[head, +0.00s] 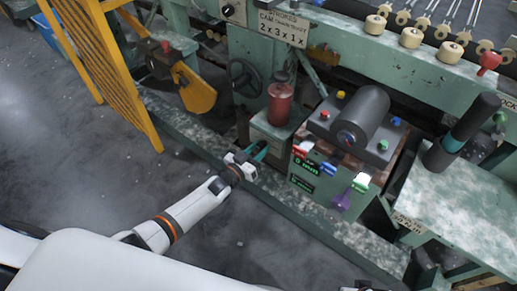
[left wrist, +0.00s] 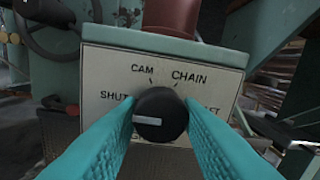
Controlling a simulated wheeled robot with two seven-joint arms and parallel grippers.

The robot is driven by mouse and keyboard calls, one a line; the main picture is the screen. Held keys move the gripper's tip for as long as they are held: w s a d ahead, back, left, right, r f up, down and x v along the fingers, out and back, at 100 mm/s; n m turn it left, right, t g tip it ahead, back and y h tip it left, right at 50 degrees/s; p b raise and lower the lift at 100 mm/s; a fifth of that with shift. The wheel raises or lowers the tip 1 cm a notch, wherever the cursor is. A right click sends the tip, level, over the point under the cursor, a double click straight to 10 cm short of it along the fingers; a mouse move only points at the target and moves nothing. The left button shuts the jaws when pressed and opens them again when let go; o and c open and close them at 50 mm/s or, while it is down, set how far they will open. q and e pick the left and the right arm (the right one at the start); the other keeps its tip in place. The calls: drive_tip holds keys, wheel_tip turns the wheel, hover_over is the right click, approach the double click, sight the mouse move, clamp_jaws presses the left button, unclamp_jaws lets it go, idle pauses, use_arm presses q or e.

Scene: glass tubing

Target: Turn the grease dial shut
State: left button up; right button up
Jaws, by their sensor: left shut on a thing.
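The grease dial (left wrist: 162,108) is a round black knob with a white pointer mark. In the left wrist view it sits on a pale label plate (left wrist: 105,62) reading SHUT, CAM, CHAIN and a partly covered word at the right. The white mark lies on the knob's left side, roughly level, toward the SHUT side. My left gripper (head: 258,153) has its teal fingers on both sides of the knob, shut on it. In the head view the gripper hides the dial on the green box. My right gripper's fingers do not show.
A red canister (head: 280,104) stands on top of the dial's box. To the right is a green unit with a dark motor (head: 362,112) and coloured knobs. A yellow guard (head: 98,60) stands at the left. The grey floor (head: 70,170) in front is clear.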

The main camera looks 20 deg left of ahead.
use_arm(q)
drive_tip(key=o, duration=1)
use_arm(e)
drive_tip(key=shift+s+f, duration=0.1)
use_arm(q)
drive_tip(key=shift+s, duration=0.2)
drive_tip(key=p+v, duration=0.2)
drive_tip(key=v, duration=0.9)
drive_tip(key=shift+s+a+f, duration=0.1)
drive_tip(key=shift+s+a, duration=0.05)
drive_tip(key=shift+s, duration=0.15)
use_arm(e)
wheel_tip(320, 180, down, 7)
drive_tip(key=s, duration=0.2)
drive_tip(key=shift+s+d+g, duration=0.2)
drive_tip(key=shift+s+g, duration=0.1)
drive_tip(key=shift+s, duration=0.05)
